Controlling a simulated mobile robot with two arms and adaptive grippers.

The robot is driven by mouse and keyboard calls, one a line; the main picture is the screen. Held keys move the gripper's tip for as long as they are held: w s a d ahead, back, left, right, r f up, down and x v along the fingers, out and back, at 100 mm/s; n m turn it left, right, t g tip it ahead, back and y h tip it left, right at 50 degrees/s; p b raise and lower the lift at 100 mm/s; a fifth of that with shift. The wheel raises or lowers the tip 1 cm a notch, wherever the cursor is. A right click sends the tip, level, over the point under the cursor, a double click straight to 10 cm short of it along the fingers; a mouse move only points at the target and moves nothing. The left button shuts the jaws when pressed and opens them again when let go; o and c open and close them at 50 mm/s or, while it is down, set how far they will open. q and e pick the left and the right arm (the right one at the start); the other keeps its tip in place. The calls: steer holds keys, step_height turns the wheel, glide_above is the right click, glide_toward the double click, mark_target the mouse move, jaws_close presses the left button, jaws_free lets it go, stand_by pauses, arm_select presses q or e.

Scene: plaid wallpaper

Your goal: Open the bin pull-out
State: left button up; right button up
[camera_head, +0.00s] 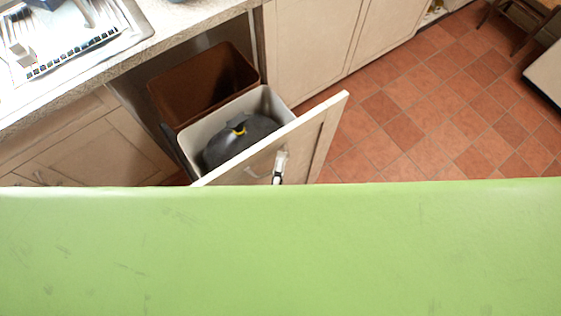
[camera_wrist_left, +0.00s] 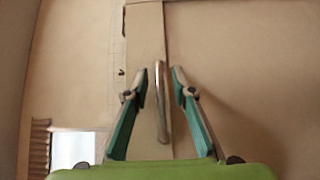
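The bin pull-out (camera_head: 315,130) stands open, its pale front panel out from the cabinet run. Behind the panel are a brown bin (camera_head: 195,88) and a whitish bin (camera_head: 268,101). The whitish bin holds a dark rounded thing (camera_head: 238,143) with a yellow bit on top, perhaps a bag. My left gripper (camera_head: 279,166) is at the outer face of the panel, only partly visible. In the left wrist view, the metal handle (camera_wrist_left: 161,105) lies between the gripper's two green-padded fingers, with gaps on both sides. My right gripper is not in view.
A worktop with a sink drainer (camera_head: 75,50) is at upper left, above a closed cabinet (camera_head: 95,150). Closed cabinets (camera_head: 315,38) continue to the right. The tiled floor (camera_head: 430,120) is clear right of the panel. A chair (camera_head: 520,25) stands at upper right.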

arm_select(q)
steer(key=s+a, duration=0.1)
steer(key=s, duration=0.6)
steer(key=shift+a, duration=0.15)
steer(key=shift+f, duration=0.1)
